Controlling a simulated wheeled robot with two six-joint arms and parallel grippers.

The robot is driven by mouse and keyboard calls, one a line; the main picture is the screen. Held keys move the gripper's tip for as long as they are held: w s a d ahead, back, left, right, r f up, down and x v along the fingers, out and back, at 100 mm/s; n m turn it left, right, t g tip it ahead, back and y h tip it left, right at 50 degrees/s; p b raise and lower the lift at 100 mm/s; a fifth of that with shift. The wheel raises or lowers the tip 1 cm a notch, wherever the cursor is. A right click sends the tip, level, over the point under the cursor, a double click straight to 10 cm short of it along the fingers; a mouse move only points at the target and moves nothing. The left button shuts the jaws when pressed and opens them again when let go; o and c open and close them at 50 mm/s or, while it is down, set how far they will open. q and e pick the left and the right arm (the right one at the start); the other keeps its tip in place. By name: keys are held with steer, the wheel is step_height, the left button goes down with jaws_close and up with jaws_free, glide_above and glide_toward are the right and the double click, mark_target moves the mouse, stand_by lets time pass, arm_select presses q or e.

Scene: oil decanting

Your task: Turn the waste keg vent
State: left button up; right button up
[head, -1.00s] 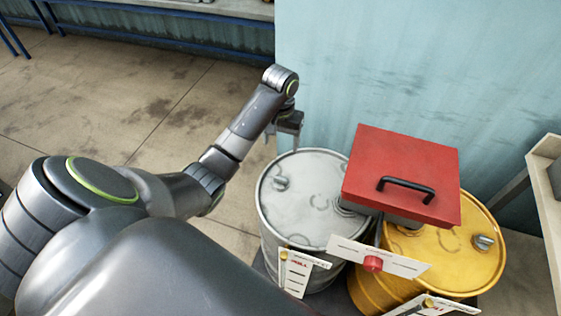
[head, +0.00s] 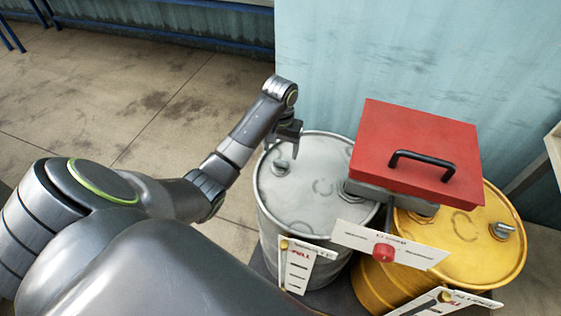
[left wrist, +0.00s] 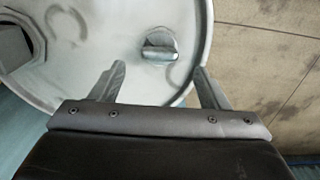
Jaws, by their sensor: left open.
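A silver keg (head: 313,208) stands right of my left arm. A small metal vent knob (head: 281,168) sits on its lid near the left rim, and also shows in the left wrist view (left wrist: 160,47). A yellow keg (head: 466,246) stands to its right, with a similar metal knob (head: 502,231) on its lid. My left gripper (head: 285,150) is open and empty above the silver keg's knob. In the left wrist view its fingertips (left wrist: 160,66) are spread either side of the knob's line, apart from it. My right gripper is not in view.
A red box (head: 415,140) with a black handle sits above the inner edges of both kegs. A white sign (head: 350,236) with a red knob (head: 384,252) is in front. A pale blue wall (head: 420,60) stands behind.

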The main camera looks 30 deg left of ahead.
mark_target(280, 161)
arm_select(q)
steer(key=shift+f, duration=2.75)
